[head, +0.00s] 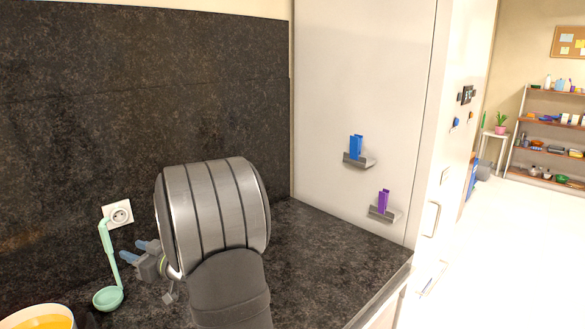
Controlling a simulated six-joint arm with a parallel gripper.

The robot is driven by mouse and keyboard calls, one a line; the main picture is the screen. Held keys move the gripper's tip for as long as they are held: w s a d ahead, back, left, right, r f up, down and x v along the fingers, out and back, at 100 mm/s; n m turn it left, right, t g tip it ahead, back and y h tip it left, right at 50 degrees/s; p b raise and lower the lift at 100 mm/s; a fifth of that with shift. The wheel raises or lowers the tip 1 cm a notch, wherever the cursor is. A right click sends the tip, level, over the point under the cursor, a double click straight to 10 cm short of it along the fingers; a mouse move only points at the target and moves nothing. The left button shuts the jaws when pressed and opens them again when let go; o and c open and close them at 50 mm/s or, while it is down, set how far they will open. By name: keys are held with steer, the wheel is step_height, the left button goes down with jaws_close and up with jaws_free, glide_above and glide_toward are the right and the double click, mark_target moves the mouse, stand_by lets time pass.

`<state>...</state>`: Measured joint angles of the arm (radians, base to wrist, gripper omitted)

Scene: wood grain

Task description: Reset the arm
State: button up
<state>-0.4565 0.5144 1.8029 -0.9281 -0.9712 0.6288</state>
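My gripper (134,251) is at the lower left, partly hidden behind a large ribbed grey cylindrical part of my arm. The ladle is upright, bowl down, in front of the dark stone wall.
A pot (12,318) with yellow contents is cut off at the bottom left. A wall socket (118,214) is behind the ladle. Blue (356,147) and purple (383,201) items sit on small holders on the white cabinet side (345,75). The dark counter (335,262) is clear at right.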

mark_target(105, 228)
steer(key=x, duration=0.9)
steer(key=shift+w+a+r, duration=0.1)
steer(key=shift+w+a, duration=0.1)
step_height(105, 228, up, 4)
steer(key=shift+s+d+f, duration=0.1)
steer(key=shift+f, duration=0.1)
steer(key=w+d+r, duration=0.3)
steer(key=d+r, duration=0.4)
steer(key=d, duration=0.6)
steer(key=w+d+f+m+t+h, duration=0.1)
steer(key=d+m+t+h, duration=0.3)
steer(key=d, duration=0.5)
steer(key=w+d+f+m+t+h, duration=0.2)
steer(key=d+m+t+h, duration=0.25)
steer(key=d, duration=0.55)
steer(key=s+d+f+m+t+h, duration=0.1)
steer(key=s+d+f+m+h, duration=0.2)
steer(key=d, duration=0.5)
steer(key=s+d+f+m+t+h, duration=0.1)
steer(key=d+f+m+t+h, duration=0.15)
steer(key=d+h, duration=0.35)
steer(key=shift+s+a+r+n+g+y, duration=0.15)
steer(key=shift+a+r+n+y, duration=0.15)
steer(key=shift+a+y, duration=0.25)
steer(key=shift+a+r+n+g+y, duration=0.2)
steer(key=shift+a+n+y, duration=0.15)
steer(key=shift+a+y, duration=0.15)
steer(key=shift+s+a+r+n+g+y, duration=0.15)
steer(key=shift+a+r+n+y, duration=0.1)
steer(key=shift+a+n+y, duration=0.25)
